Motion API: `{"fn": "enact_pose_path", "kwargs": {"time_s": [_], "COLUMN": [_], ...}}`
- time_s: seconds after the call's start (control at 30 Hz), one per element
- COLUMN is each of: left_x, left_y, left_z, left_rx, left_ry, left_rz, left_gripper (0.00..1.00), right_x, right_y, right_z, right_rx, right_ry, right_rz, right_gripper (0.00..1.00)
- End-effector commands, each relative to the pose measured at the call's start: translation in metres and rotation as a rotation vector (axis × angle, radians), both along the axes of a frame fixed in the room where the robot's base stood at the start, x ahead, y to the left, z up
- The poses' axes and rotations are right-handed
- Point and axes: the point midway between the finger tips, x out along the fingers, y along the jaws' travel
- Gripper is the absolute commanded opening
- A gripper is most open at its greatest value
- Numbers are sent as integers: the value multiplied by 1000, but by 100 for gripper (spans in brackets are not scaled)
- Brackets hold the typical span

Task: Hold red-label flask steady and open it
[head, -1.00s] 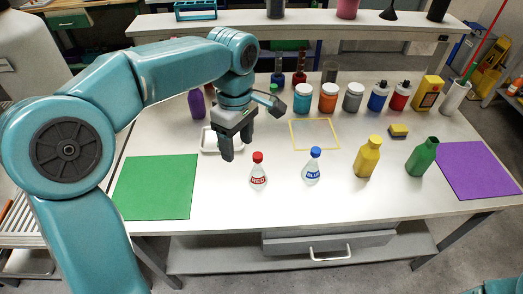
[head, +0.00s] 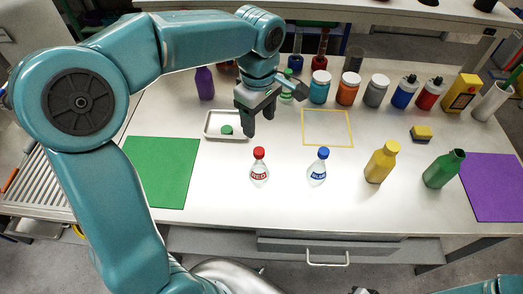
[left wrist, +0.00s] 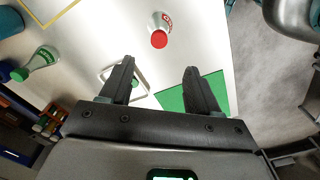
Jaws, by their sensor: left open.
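The red-label flask (head: 259,174) stands upright on the white table with its red cap on. It also shows in the left wrist view (left wrist: 162,22), its cap toward the camera, ahead of the fingers. My left gripper (head: 259,124) is open and empty in the air, behind the flask in the head view and clear of it. In the left wrist view its two fingers (left wrist: 159,67) stand wide apart with nothing between them. A blue-label flask (head: 317,174) with a blue cap stands to the right. My right gripper is not in view.
A white tray (head: 213,134) with a small green item lies behind-left of the flask. A green mat (head: 160,172) is at left, a purple mat (head: 492,187) at right. Yellow (head: 381,163) and green (head: 442,169) bottles stand at right. Several jars line the back. Table in front is clear.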

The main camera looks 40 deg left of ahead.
Motion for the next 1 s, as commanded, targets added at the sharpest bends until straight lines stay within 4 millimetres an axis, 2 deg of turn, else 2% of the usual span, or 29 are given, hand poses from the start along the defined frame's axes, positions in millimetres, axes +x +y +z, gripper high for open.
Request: {"fn": "enact_pose_path", "kwargs": {"time_s": [0.03, 0.2, 0.47, 0.7, 1.0], "left_x": [-1, -1, 1, 3, 4], "left_y": [0, -1, -1, 0, 0], "left_z": [-14, -46, -68, -105, -111], "left_rx": [0, -1, 0, -1, -1], "left_ry": [5, 4, 4, 4, 0], "left_rz": [1, 0, 0, 0, 0], "left_gripper": [61, 61, 61, 61, 61], "right_x": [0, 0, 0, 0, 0], "right_y": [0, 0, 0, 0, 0], "right_z": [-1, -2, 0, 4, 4], "right_rx": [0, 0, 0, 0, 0], "right_ry": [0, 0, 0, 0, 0], "right_rz": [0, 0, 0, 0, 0], "right_gripper": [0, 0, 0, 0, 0]}}
